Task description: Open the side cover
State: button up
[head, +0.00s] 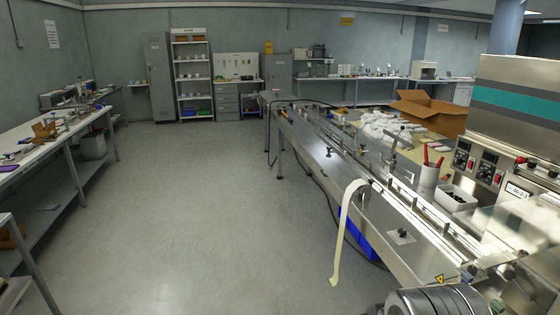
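The flow wrapper runs along the right side of the head view. Its long steel infeed bed (330,165) reaches away from me. Its metal housing (520,75) with a teal stripe stands at the upper right, with a control panel (478,165) of dials and red switches below. Shiny metal panels (510,230) fill the lower right, partly cut off by the frame. I cannot tell which panel is the side cover, or whether it is open or shut. My gripper is not in view.
A pale strip (345,235) hangs over the bed's near side, beside a blue bin (357,235). A white cup (429,176) with red-handled items and a white tray (456,198) stand on the machine. An open cardboard box (430,112) lies behind. The grey floor (210,210) is clear.

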aim_at(330, 184)
jog(key=u, duration=0.1)
jog(key=i, duration=2.15)
jog(key=u, duration=0.6)
jog(key=i, duration=1.65)
jog(key=u, duration=0.4)
